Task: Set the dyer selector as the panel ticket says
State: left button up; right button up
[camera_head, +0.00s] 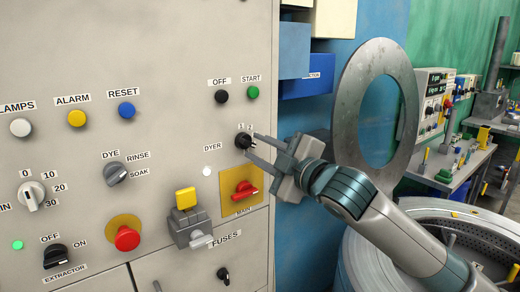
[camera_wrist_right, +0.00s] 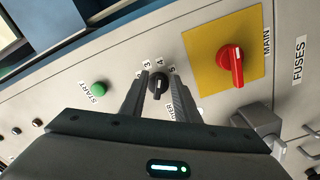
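The dyer selector (camera_head: 243,141) is a small black knob on the grey panel, right of the DYER label. Number labels sit around it; its setting is too small to read surely. My right gripper (camera_head: 251,144) reaches in from the right, with its fingertips at the knob. In the right wrist view the selector (camera_wrist_right: 158,85) lies between the two spread fingers (camera_wrist_right: 157,80). The fingers look open around it, and I cannot make out contact. I cannot make out a ticket with readable text. My left gripper is not in view.
The red main switch (camera_head: 246,190) on its yellow plate is just below the selector. The black OFF button (camera_head: 221,96) and green START button (camera_head: 253,92) are above. A yellow-topped grey box (camera_head: 187,222) sticks out lower left. A large metal ring (camera_head: 352,105) stands behind my right arm.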

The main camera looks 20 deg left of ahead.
jog(key=shift+s, duration=0.1)
